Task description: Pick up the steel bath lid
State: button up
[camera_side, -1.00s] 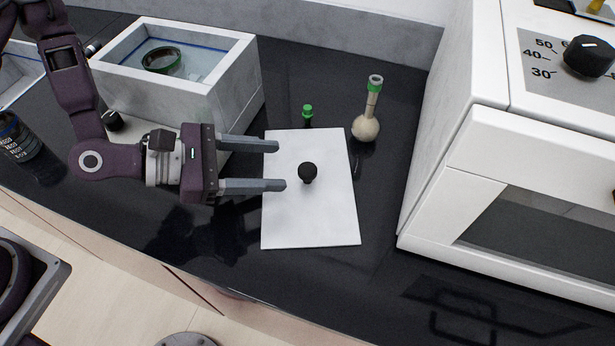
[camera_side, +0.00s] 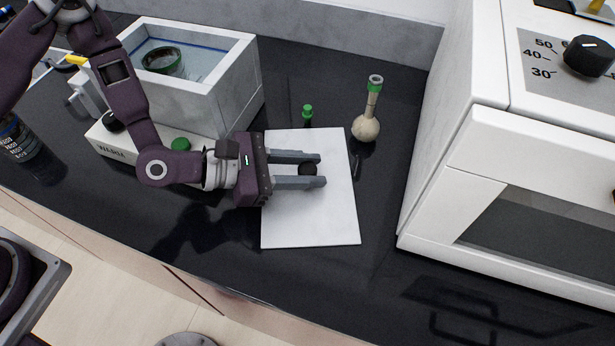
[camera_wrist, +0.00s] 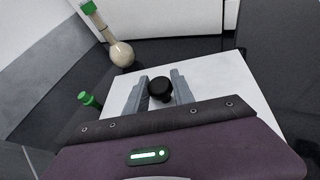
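The steel bath lid (camera_side: 334,223) is a flat, pale rectangular plate lying on the dark bench, with a round black knob (camera_side: 308,169) at its middle. In the wrist view the lid (camera_wrist: 211,75) lies under my fingers and the knob (camera_wrist: 160,89) shows between them. My gripper (camera_side: 321,171) is open, its two grey fingers on either side of the knob, with gaps visible in the wrist view (camera_wrist: 161,82). The fingers partly hide the knob in the side view. I cannot tell whether they touch the plate.
A water bath (camera_side: 233,84) stands at the back left. A round flask with a green collar (camera_side: 366,127) and a small green-capped item (camera_side: 307,112) stand behind the lid. A white oven-like box (camera_side: 480,190) is at the right. Dark bench in front of the lid is clear.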

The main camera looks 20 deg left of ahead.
grip_shut()
jog(key=shift+r, duration=0.1)
